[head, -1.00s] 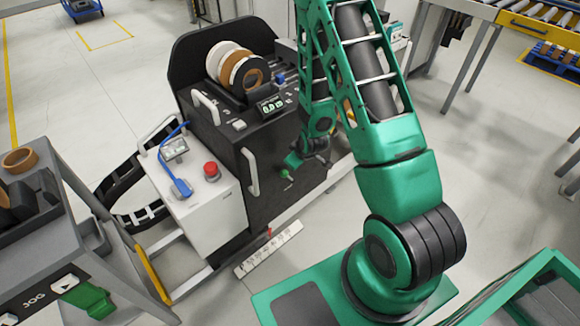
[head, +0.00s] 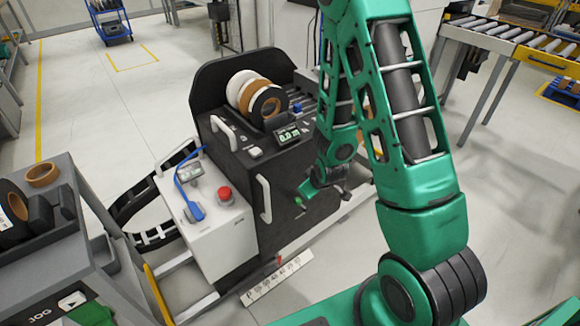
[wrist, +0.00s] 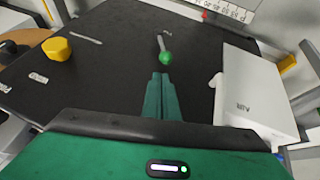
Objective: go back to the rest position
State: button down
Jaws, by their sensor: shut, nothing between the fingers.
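My gripper (wrist: 161,80) shows in the wrist view with its two green fingers together and nothing between them. It points at the black front panel (wrist: 100,65) of the edge-banding machine. A small lever with a green knob (wrist: 166,58) sits just beyond the fingertips in that view; whether they touch it I cannot tell. In the head view my green arm reaches down at the right of the black machine (head: 290,195), and the green-knobbed lever (head: 299,202) is on the machine's front, left of my gripper (head: 308,190).
The white control box with a red button (head: 224,194) stands left of the machine. Rolls of edge band (head: 255,95) sit on top. A grey cart (head: 80,255) with rolls is at the left. A roller conveyor (head: 510,45) is at the back right. Open floor lies between.

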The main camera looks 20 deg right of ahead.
jog(key=s+d+r+m+g+h, duration=0.1)
jog(key=s+d+r+m+g, duration=0.2)
jog(key=s+r, duration=0.4)
jog(key=s+d+r+m+g, duration=0.15)
jog(key=s+d+r, duration=0.35)
jog(key=r, duration=0.5)
jog(key=s+r+m+g+y, duration=0.1)
jog(key=s+r+m, duration=0.2)
jog(key=s, duration=0.6)
jog(key=s+r+m+g, duration=0.1)
jog(key=s+r+m, duration=0.2)
jog(key=s+r, duration=0.5)
jog(key=shift+s+y, duration=0.4)
jog(key=shift+s, duration=0.15)
jog(key=shift+w+f, duration=0.3)
jog(key=shift+w, duration=0.35)
